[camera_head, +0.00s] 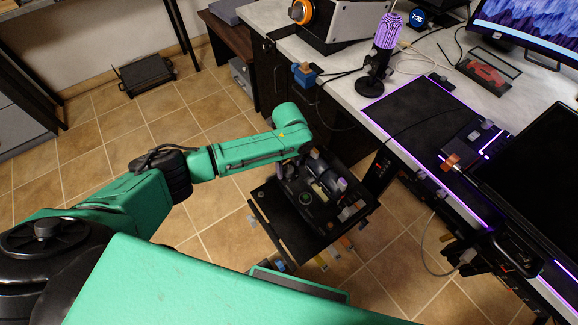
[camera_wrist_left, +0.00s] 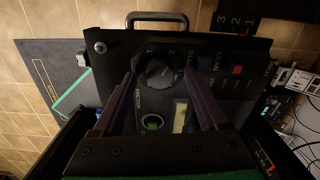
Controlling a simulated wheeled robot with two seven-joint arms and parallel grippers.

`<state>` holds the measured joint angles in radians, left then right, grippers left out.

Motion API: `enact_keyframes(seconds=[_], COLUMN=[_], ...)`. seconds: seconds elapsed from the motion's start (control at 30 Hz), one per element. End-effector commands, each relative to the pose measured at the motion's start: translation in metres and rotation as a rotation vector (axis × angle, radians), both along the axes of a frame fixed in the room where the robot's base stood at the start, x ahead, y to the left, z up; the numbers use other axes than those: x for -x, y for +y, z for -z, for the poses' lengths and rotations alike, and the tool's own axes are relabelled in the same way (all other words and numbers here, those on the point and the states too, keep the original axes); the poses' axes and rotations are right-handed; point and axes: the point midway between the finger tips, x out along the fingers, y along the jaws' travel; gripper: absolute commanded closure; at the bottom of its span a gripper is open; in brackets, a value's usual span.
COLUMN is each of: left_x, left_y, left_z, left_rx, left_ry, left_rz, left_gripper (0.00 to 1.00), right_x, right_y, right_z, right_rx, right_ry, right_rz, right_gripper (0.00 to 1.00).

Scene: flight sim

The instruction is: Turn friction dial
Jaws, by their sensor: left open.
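The friction dial (camera_wrist_left: 160,70) is a round black knob on a dark control panel (camera_wrist_left: 110,48), with the numbers 1 and 2 and a friction label beside it in the left wrist view. My left gripper (camera_wrist_left: 161,76) is open, with one purple-grey finger on each side of the dial. I cannot tell whether the fingers touch it. In the head view the panel box (camera_head: 290,222) lies beneath my left gripper (camera_head: 327,180), and the arm and gripper hide much of it. My right gripper is not in view.
The desk (camera_head: 350,95) with a purple microphone (camera_head: 387,35) stands right.

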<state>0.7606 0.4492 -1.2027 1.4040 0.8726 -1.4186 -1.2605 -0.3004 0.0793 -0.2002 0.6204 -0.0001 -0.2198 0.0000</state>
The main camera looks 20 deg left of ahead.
Motion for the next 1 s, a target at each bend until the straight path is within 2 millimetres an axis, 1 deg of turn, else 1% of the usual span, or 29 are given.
enact_keyframes(seconds=[0.03, 0.17, 0.3, 0.4, 0.5, 0.63, 1.0], left_x=[-0.001, -0.001, -0.001, -0.001, -0.001, 0.0, 0.0], left_y=[0.0, -0.001, 0.0, 0.0, -0.001, 0.0, -0.001], left_z=[-0.012, -0.047, -0.09, -0.114, -0.13, -0.138, -0.137], left_rx=[0.003, 0.003, 0.002, 0.001, 0.002, 0.001, 0.001], left_ry=[-0.004, -0.005, -0.006, -0.005, -0.003, -0.002, -0.002], left_rz=[0.0, 0.002, 0.002, 0.002, 0.001, 0.001, 0.001], left_gripper=[0.24, 0.24, 0.24, 0.24, 0.24, 0.24, 0.24], right_x=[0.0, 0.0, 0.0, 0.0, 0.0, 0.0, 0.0], right_y=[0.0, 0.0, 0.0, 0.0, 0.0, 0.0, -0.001], right_z=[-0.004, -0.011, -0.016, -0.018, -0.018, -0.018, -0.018], right_rx=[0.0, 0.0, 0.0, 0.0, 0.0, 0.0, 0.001], right_ry=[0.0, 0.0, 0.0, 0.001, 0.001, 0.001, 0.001], right_rz=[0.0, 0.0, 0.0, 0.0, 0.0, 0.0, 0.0], right_gripper=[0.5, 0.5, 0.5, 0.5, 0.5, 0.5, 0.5])
